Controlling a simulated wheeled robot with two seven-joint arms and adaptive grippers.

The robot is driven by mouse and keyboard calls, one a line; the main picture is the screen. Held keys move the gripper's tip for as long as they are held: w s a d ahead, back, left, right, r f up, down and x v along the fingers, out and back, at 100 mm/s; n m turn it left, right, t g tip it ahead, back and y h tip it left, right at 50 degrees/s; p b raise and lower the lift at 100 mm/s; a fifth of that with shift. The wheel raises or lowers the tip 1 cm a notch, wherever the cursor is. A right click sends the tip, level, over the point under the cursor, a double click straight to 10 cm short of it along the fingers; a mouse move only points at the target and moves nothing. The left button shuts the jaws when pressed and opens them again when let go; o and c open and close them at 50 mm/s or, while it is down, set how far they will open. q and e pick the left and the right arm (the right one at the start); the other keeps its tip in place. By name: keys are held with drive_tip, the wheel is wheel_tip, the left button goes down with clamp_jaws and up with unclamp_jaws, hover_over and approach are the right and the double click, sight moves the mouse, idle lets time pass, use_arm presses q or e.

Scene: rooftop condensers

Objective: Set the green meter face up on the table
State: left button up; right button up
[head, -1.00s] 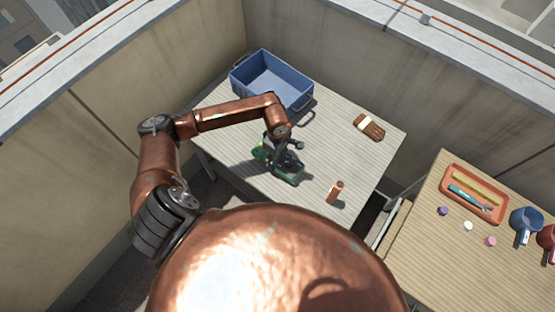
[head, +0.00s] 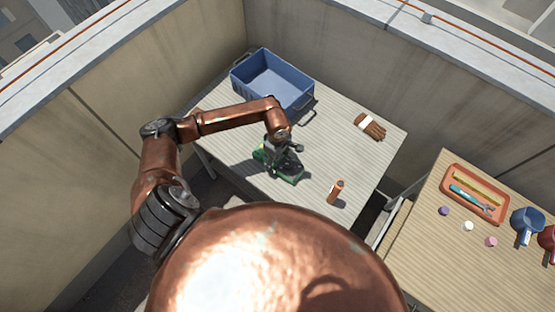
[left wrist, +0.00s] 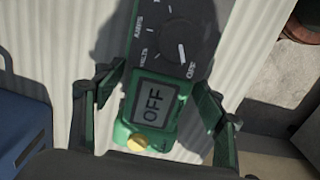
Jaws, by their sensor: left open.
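The green meter (head: 290,176) lies face up on the slatted table (head: 230,140), partly hidden under my left gripper in the head view. My left gripper (head: 284,152) is open, just above the meter. In the left wrist view its fingers (left wrist: 155,92) stand on either side of the meter's display end, with visible gaps. My right gripper is not in view.
A blue crate (head: 295,98) stands at the table's back left. A brown glove (head: 371,127) lies at the right, and an orange cylinder (head: 335,192) stands near the front. A second table (head: 430,255) at the right holds an orange tray (head: 450,205) and cups.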

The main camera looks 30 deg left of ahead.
use_arm(q)
wheel_tip(320, 180, up, 12)
drive_tip(key=shift+r+p, duration=0.15)
drive_tip(key=shift+p, duration=0.2)
idle(2.0)
